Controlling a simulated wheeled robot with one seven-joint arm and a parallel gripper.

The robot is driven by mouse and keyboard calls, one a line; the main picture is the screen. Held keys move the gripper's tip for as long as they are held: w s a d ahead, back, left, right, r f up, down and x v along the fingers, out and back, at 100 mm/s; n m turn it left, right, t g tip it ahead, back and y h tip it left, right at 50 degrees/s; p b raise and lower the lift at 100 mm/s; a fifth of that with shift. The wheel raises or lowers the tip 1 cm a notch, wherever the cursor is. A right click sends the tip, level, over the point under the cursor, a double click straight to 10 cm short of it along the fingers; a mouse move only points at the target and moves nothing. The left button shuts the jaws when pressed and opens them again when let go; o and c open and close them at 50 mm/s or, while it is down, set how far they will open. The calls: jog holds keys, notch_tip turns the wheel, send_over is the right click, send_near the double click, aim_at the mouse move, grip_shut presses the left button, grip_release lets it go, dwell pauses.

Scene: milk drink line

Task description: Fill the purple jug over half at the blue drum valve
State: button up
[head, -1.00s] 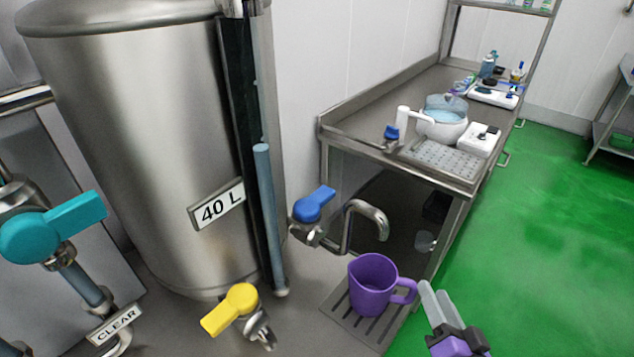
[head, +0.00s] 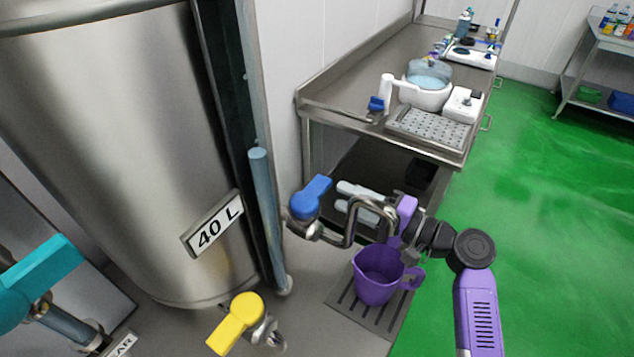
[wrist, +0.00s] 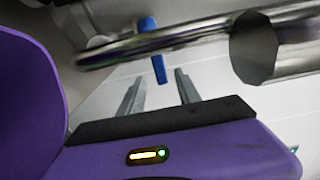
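The purple jug (head: 378,276) stands upright on a slatted drip tray (head: 343,305), below the curved metal spout (head: 349,228). The blue valve handle (head: 311,196) sits on the drum's outlet, left of the spout. My gripper (head: 340,196) is open, with its pale fingers pointing left at the blue handle. In the wrist view the blue handle (wrist: 152,50) shows beyond and between the two spread fingers (wrist: 158,93), apart from them. No stream is seen from the spout.
The steel drum (head: 110,150) marked 40 L stands at the left. A yellow valve (head: 236,322) and a teal valve (head: 38,282) are lower left. A steel counter (head: 345,90) with a white mixer bowl (head: 428,92) stands behind. Green floor at right is clear.

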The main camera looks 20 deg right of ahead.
aim_at(327, 189)
jog(key=p+x, duration=0.1)
jog(key=x, duration=0.5)
jog(key=shift+r+p, duration=0.1)
jog(key=shift+p, duration=0.2)
jog(key=shift+w+a, duration=0.4)
jog(key=shift+w, duration=0.15)
grip_shut()
dwell(0.7)
